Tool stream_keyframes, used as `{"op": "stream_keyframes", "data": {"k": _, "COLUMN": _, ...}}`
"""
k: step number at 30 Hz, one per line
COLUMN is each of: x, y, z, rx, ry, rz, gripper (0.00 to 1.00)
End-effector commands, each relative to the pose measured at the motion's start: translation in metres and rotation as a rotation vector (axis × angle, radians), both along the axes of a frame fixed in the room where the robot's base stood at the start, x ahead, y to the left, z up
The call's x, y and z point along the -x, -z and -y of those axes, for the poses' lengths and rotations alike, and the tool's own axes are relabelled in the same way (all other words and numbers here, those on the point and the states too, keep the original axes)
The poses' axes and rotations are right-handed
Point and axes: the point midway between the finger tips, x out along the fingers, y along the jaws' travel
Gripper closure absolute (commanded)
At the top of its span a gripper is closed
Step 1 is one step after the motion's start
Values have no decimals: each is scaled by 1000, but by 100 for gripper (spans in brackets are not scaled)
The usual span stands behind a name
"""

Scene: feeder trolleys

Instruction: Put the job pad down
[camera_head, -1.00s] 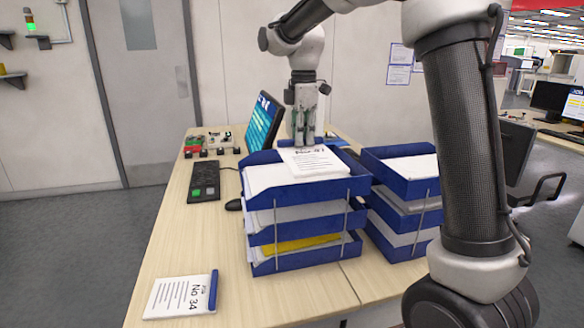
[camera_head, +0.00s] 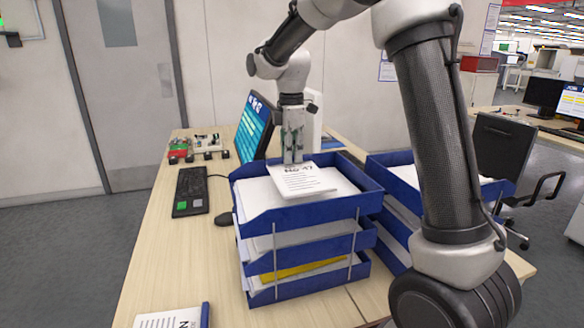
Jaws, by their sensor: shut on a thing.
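The job pad (camera_head: 304,181) is a white pad with printed lines and a number at its top edge. It is over the top tray of the blue stacked letter trays (camera_head: 312,210), above the white paper in it. I cannot tell whether it touches the paper. My gripper (camera_head: 292,158) points down and is shut on the pad's far edge. The fingertips are partly hidden behind the pad's top edge. Another pad (camera_head: 172,319) with a blue binding lies on the desk at the bottom left, cut off by the frame.
A second blue tray stack (camera_head: 404,172) stands to the right, partly behind my arm. A monitor (camera_head: 254,128), a keyboard (camera_head: 190,192) and a mouse (camera_head: 223,219) are left of the trays. Small parts (camera_head: 197,146) lie at the back left. The desk's left front (camera_head: 185,262) is clear.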

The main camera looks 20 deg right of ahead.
Motion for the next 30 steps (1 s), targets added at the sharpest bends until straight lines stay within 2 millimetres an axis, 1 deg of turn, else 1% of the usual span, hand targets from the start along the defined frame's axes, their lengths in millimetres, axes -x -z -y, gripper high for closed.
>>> {"op": "stream_keyframes", "data": {"k": 7, "x": 1, "y": 33, "z": 0, "rx": 1, "ry": 0, "rz": -2, "gripper": 100}}
{"op": "stream_keyframes", "data": {"k": 18, "x": 0, "y": 39, "z": 0, "rx": 0, "ry": 0, "rz": -1, "gripper": 100}}
{"op": "stream_keyframes", "data": {"k": 19, "x": 0, "y": 39, "z": 0, "rx": 0, "ry": 0, "rz": 0, "gripper": 81}}
{"op": "stream_keyframes", "data": {"k": 22, "x": 0, "y": 38, "z": 0, "rx": 0, "ry": 0, "rz": 0, "gripper": 63}}
{"op": "stream_keyframes", "data": {"k": 30, "x": 0, "y": 38, "z": 0, "rx": 0, "ry": 0, "rz": 0, "gripper": 63}}
